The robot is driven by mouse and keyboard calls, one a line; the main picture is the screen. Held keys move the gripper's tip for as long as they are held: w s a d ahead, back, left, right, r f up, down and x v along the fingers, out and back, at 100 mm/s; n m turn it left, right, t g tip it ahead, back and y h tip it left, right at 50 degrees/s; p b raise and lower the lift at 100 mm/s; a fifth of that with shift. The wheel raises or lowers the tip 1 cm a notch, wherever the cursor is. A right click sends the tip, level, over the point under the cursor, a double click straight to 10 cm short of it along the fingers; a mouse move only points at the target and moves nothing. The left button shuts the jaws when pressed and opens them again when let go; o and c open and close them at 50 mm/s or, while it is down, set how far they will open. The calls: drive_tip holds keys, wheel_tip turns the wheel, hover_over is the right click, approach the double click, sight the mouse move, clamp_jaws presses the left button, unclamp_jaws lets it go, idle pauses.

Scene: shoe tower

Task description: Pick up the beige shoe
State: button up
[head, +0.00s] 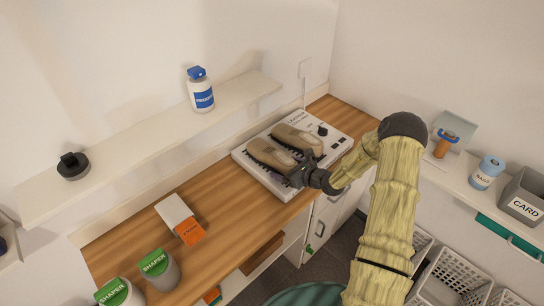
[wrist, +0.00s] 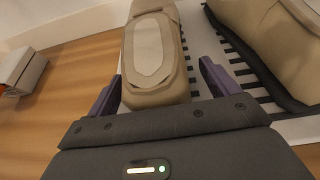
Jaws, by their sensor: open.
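Two beige shoes lie side by side on a white board with dark stripes (head: 285,190) on the wooden counter. The nearer beige shoe (head: 270,155) also shows in the wrist view (wrist: 155,60), lying between my fingers. The other beige shoe (head: 297,138) is beside it, and in the wrist view (wrist: 275,40) it is at the right, outside my fingers. My gripper (head: 300,175) is at the near end of the shoes. In the wrist view my gripper (wrist: 160,88) is open, with one purple finger on each side of the nearer shoe. I cannot tell whether the fingers touch it.
A white and orange box (head: 180,219) and green-lidded jars (head: 158,268) stand on the counter at left. A shelf (head: 140,140) with a white bottle (head: 200,92) runs above. A side shelf with a grey card box (head: 525,197) is at right. Bare counter lies left of the board.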

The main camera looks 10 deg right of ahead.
idle(0.5)
drive_tip(key=shift+w, duration=0.1)
drive_tip(key=c, duration=1.3)
wheel_tip(320, 180, up, 10)
drive_tip(key=shift+b, duration=0.75)
